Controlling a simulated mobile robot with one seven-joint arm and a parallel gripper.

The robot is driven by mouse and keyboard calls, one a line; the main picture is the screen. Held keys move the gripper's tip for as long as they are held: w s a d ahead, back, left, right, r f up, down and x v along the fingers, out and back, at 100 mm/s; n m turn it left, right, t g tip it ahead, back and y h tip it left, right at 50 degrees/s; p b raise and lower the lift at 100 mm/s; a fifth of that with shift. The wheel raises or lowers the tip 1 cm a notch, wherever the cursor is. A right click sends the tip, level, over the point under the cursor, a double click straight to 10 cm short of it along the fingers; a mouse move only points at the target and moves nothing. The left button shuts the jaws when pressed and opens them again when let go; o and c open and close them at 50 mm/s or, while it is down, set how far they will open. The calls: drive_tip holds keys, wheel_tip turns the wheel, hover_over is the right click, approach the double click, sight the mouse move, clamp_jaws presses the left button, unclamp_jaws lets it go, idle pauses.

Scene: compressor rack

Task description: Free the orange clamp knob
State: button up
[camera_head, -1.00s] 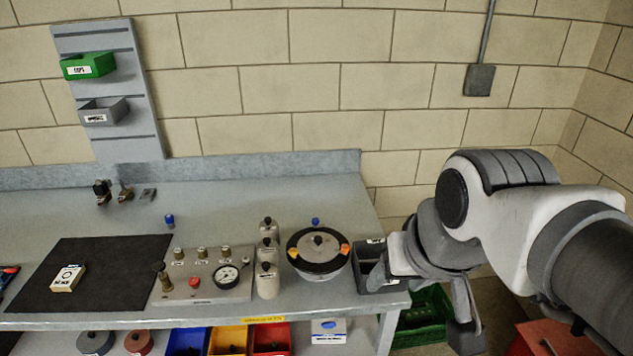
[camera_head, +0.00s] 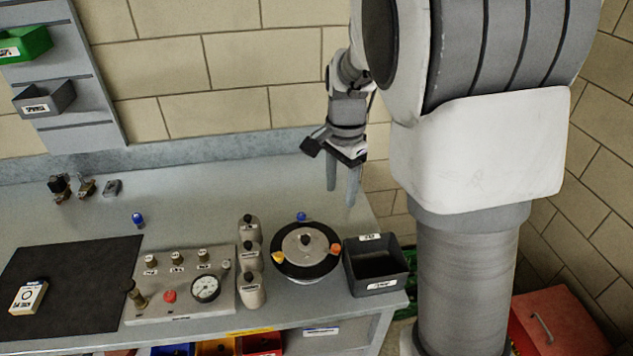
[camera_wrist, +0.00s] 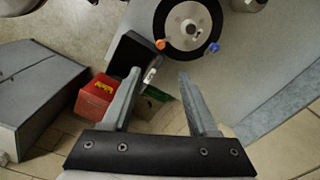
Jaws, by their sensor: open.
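A round vessel with a black ring and pale metal lid (camera_head: 305,240) stands on the bench. An orange clamp knob (camera_head: 335,249) sits at the ring's right, another orange-yellow one (camera_head: 280,257) at its front left, and a blue knob (camera_head: 301,217) at the back. In the wrist view, one orange knob (camera_wrist: 160,44) and the blue knob (camera_wrist: 214,47) show on the near side of the ring (camera_wrist: 188,45). My gripper (camera_head: 342,192) is open and empty, fingers pointing down, above and behind the vessel. It touches no knob.
A dark open bin (camera_head: 376,275) stands just right of the vessel at the bench edge. Several pale bottles (camera_head: 250,260) and a gauge panel (camera_head: 185,287) stand to its left. A red box (camera_head: 558,335) is on the floor. The bench behind the vessel is mostly clear.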

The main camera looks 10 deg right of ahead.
approach(336, 247)
wheel_tip(336, 247, down, 8)
drive_tip(key=shift+w+f, duration=0.1)
drive_tip(key=shift+w, duration=0.05)
idle(0.4)
clamp_jaws()
